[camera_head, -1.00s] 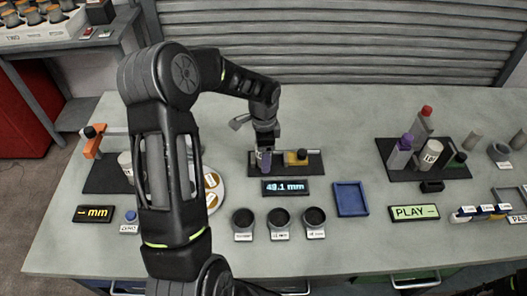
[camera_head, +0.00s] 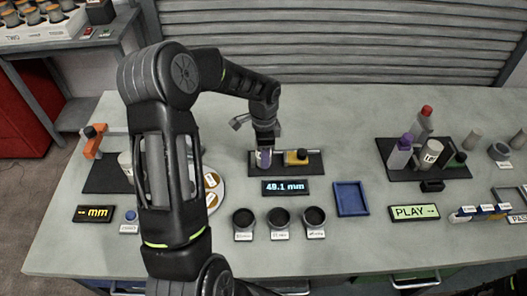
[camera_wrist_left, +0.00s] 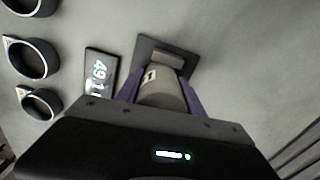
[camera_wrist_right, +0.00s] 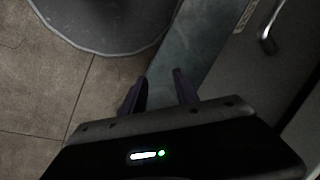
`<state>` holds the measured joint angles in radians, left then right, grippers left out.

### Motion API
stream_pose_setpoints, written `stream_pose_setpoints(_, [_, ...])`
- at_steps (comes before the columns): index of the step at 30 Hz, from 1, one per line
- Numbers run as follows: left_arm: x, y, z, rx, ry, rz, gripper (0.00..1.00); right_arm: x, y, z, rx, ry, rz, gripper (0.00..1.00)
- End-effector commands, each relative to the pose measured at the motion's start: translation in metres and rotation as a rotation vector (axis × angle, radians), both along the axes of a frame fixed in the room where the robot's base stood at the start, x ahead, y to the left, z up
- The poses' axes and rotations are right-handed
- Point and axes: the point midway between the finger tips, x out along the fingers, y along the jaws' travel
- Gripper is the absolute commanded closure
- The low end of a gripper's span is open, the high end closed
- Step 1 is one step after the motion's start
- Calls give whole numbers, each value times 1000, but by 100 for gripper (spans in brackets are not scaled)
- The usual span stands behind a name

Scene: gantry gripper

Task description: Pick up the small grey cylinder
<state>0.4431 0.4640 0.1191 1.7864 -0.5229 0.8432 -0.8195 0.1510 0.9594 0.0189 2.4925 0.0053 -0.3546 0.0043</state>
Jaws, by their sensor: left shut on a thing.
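The small grey cylinder (camera_wrist_left: 163,90) shows in the left wrist view, with a small pale label on its side. My left gripper (camera_wrist_left: 162,94) has its purple fingers on both sides of it and is shut on it. In the head view my left gripper (camera_head: 264,158) points down at the left part of a dark plate (camera_head: 284,172), behind a display reading 49.1 mm (camera_head: 286,187). The cylinder is mostly hidden by the fingers there. My right gripper (camera_wrist_right: 160,92) shows in its wrist view, open and empty, above the floor beside the bench.
An orange-yellow block (camera_head: 296,158) sits on the plate just right of my left gripper. Several dark cups (camera_head: 280,219) and a blue tray (camera_head: 350,199) stand in front. A dark board (camera_head: 424,170) with bottles stands to the right. The bench behind the plate is clear.

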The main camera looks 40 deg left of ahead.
Motion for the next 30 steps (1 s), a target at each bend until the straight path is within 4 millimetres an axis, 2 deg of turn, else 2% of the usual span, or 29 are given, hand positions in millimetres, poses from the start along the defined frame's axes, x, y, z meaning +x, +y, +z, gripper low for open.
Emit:
stream_pose_setpoints(19, [1,0,5,1,-3,0,100,0,0,-1,0,0,0,64])
stream_pose_setpoints(23, [2,1,19,3,-6,0,100,0,0,-4,1,-1,1,64])
stream_pose_setpoints(30, [2,1,63,3,-6,1,100,1,1,-10,2,-4,1,64])
